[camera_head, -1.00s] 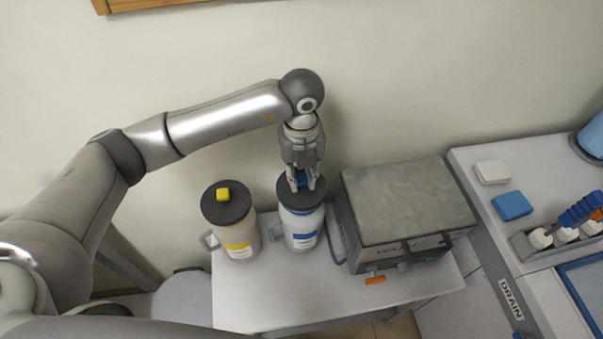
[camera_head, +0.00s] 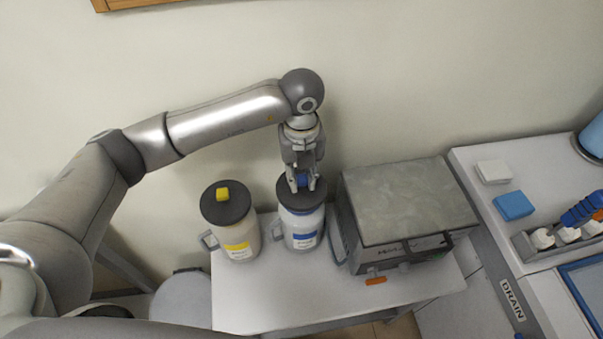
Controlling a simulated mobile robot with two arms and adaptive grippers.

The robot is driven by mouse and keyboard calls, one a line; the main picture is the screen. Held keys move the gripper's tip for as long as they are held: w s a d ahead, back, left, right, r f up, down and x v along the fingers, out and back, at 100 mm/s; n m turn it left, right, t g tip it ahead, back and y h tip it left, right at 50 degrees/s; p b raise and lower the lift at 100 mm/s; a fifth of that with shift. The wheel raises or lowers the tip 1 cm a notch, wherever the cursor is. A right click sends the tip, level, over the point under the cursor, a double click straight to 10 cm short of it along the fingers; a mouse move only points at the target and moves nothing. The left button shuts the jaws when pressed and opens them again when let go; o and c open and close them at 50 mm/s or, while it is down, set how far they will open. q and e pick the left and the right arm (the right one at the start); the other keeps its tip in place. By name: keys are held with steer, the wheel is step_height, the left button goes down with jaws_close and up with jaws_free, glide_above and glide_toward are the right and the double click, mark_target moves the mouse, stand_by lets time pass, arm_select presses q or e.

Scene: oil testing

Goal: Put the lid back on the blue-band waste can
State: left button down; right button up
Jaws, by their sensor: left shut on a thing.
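The blue-band waste can (camera_head: 303,229) stands upright on the small white table, a white can with a blue label band. Its dark round lid (camera_head: 290,202) sits over the can's mouth and looks level; I cannot tell whether it is fully seated. My left gripper (camera_head: 301,185) points straight down above the can, shut on the blue knob (camera_head: 301,179) of the lid. The fingers partly hide the knob. My right gripper is not in view.
A yellow-band can (camera_head: 238,238) with a dark lid and yellow knob stands just left. A grey boxy device (camera_head: 405,205) stands close on the right. The white table's front (camera_head: 285,300) is bare. A bench (camera_head: 535,235) with pads and a rack lies farther right.

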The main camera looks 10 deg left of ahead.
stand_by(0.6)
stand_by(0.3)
arm_select(q)
steer(key=c, duration=1.2)
jaws_free()
steer(key=shift+o, duration=0.3)
steer(key=o, duration=0.4)
steer(key=shift+o, duration=0.2)
steer(key=shift+r+p, duration=1.7)
steer(key=shift+r, duration=1.85)
